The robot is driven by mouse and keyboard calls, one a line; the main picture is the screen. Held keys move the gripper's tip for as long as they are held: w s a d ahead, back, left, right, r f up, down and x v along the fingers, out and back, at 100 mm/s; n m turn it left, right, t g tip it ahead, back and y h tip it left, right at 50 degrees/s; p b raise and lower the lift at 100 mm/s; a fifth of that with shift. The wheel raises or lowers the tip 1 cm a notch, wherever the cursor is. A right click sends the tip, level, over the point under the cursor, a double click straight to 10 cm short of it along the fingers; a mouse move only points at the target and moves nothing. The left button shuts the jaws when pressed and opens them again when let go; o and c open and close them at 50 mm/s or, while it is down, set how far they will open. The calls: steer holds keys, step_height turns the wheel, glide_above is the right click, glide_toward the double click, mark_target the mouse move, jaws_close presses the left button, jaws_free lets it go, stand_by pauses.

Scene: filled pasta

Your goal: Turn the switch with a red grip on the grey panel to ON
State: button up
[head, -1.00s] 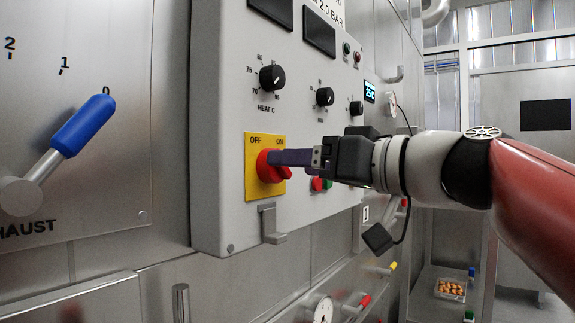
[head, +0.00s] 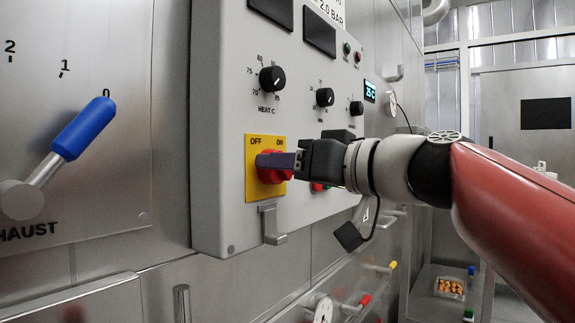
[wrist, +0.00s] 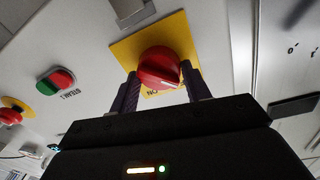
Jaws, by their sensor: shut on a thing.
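The switch's red grip (head: 270,178) sits on a yellow plate (head: 252,190) marked OFF at left and ON at right, low on the grey panel (head: 225,130). My gripper (head: 276,161) reaches it from the right and hides part of the grip. In the wrist view my gripper (wrist: 160,84) has one finger on each side of the red grip (wrist: 157,65) and is shut on it. A white mark on the grip shows near the upside-down ON lettering, partly hidden by my gripper. I cannot tell the grip's exact angle.
A grey hooked bracket (head: 271,224) sticks out just below the plate. Black dials (head: 272,78) are above. A green and red button pair (wrist: 56,82) is beside the switch. A blue-handled exhaust lever (head: 84,128) stands at the left.

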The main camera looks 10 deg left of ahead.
steer(key=shift+m, duration=0.4)
steer(key=shift+w+d+f+m+g+p, duration=0.15)
steer(key=shift+m+p, duration=0.75)
steer(key=shift+m, duration=1.85)
steer(key=shift+a+r+m+g+p, duration=0.15)
steer(key=shift+m+p, duration=0.8)
steer(key=shift+m, duration=1.75)
steer(key=shift+w+d+f+m+g+p, duration=0.15)
steer(key=shift+m+p, duration=0.75)
steer(key=shift+m, duration=1.85)
steer(key=o, duration=1)
steer(key=shift+g, duration=0.25)
steer(key=shift+c, duration=0.2)
